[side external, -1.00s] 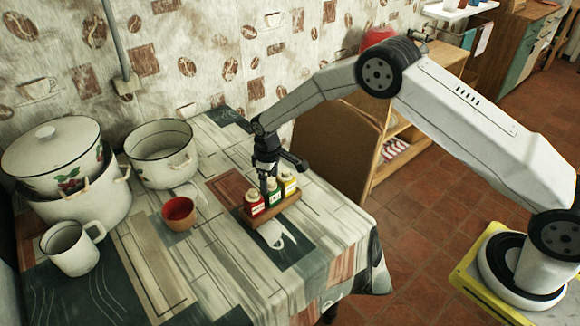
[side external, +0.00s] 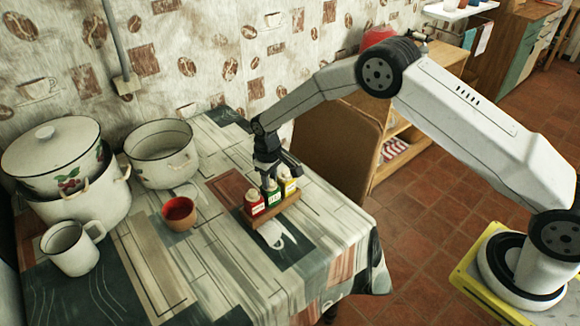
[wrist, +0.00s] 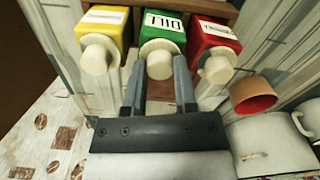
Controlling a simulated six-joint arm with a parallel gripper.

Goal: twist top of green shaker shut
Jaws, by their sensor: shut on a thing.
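The green shaker (side external: 272,197) stands between a red shaker (side external: 254,203) and a yellow shaker (side external: 288,188) in a small wooden rack (side external: 273,212) on the table. In the wrist view the green shaker (wrist: 163,34) has a label reading "DILL" and a pale round top (wrist: 159,62). My gripper (wrist: 159,75) has its two fingers on either side of that top, shut on it. In the side view my gripper (side external: 268,181) comes down from above onto the green shaker and hides its top.
The yellow and red shakers stand close on both sides of my fingers. A small reddish-brown bowl (side external: 180,213) stands left of the rack. A white mug (side external: 72,248) and enamel pots (side external: 162,153) stand farther left. The table front is clear.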

